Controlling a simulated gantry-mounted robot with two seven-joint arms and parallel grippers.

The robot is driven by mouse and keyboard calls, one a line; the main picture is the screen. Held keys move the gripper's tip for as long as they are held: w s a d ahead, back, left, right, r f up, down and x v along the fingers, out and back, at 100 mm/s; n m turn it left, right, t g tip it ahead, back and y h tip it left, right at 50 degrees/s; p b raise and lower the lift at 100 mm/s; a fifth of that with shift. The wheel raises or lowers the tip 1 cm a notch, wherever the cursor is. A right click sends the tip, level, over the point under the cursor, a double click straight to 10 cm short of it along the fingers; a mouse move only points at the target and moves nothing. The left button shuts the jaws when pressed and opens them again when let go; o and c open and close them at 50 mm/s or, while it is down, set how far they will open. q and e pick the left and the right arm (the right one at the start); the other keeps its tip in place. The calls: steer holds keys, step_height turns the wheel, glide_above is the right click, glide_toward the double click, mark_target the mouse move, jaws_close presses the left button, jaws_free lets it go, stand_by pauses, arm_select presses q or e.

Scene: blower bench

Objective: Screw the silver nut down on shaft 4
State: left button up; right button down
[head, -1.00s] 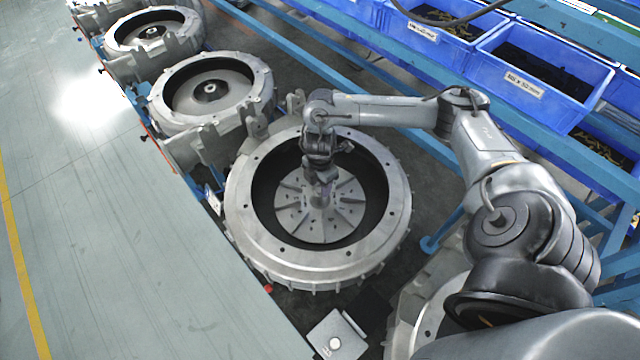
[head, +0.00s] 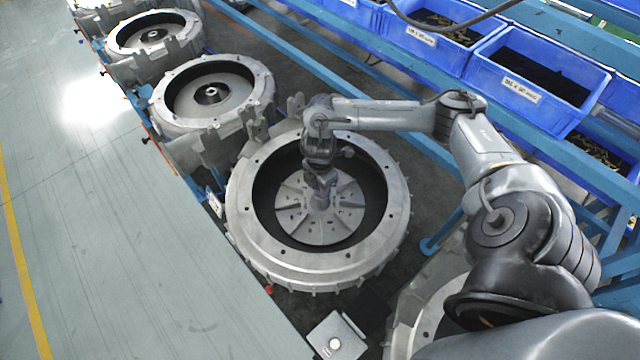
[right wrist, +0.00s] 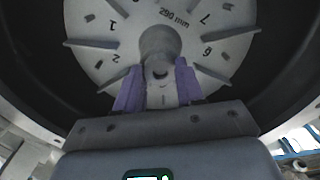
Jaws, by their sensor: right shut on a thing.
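My right gripper (head: 321,194) reaches down into the large open blower housing (head: 243,225) in the middle of the head view. Its fingertips are at the centre of the finned grey impeller (head: 340,228). In the right wrist view, the two purple fingers (right wrist: 158,76) stand on either side of the grey hub and are shut on the silver nut (right wrist: 160,70) there. The nut is small and dark in this view and its outline is partly hidden. The shaft below it is hidden by the fingers and hub. My left gripper is in no view.
Two more open housings stand behind: one (head: 258,92) and a farther one (head: 190,25). Blue bins (head: 535,108) line the right side. A small plate with a round knob (head: 337,343) lies in front. The grey-green floor (head: 100,220) at the left is clear.

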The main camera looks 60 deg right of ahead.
steer(key=shift+r+m, duration=0.1)
steer(key=shift+m, duration=0.4)
steer(key=m, duration=1.3)
steer(key=shift+m, duration=0.3)
steer(key=m, duration=0.9)
steer(key=shift+m, duration=0.3)
